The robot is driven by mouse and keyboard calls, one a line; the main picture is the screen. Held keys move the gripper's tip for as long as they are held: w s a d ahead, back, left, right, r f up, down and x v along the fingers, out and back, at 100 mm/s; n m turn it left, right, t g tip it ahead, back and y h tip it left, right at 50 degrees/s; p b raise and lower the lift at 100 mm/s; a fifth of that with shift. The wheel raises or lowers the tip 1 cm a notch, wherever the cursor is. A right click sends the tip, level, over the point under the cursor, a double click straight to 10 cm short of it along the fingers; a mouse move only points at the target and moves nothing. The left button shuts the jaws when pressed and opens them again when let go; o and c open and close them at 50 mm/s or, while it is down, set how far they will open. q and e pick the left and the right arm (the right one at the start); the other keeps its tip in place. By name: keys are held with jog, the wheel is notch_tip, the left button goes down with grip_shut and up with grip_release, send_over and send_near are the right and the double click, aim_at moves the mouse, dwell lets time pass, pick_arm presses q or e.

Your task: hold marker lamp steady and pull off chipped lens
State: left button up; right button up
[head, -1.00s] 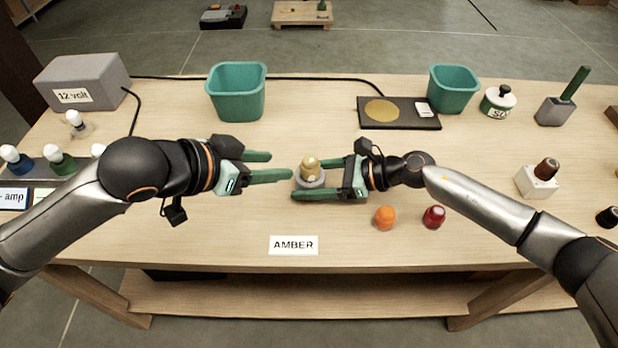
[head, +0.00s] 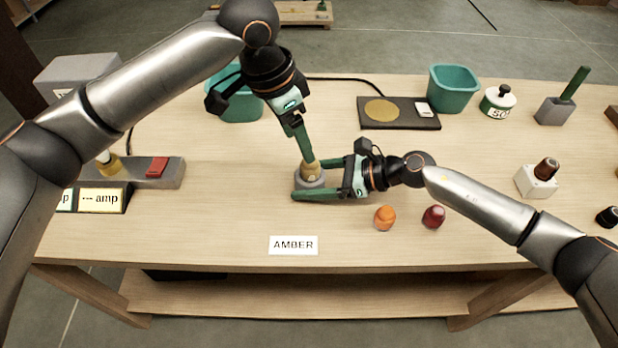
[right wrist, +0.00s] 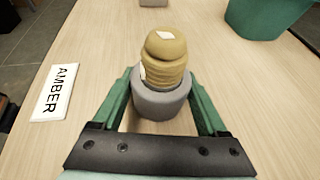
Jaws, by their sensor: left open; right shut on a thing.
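The marker lamp has a round grey base (head: 305,184) and a dull yellow ribbed lens (head: 312,173) on top. In the right wrist view the lens (right wrist: 166,62) stands upright on the base (right wrist: 160,102), with pale chip-like patches on its top and left side. My right gripper (head: 318,181) is shut on the grey base, one finger on each side. My left gripper (head: 307,160) comes down from behind and above, its fingertips at the top of the lens in the head view. It is open. Whether the fingers touch the lens cannot be told.
An orange lens (head: 384,217) and a red lens (head: 433,216) lie in front of my right gripper. The AMBER card (head: 293,245) is at the front edge. Teal bins (head: 453,88) and a dark pad (head: 400,118) stand behind. A grey tester (head: 160,176) is at left.

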aim_at(310, 167)
pick_arm(q)
jog(key=shift+x, duration=3.95)
jog(key=shift+r, duration=0.1)
grip_shut()
jog(key=shift+r, duration=0.25)
jog(key=shift+d+v, duration=0.25)
jog(key=shift+v, duration=1)
jog(key=shift+w, duration=0.15)
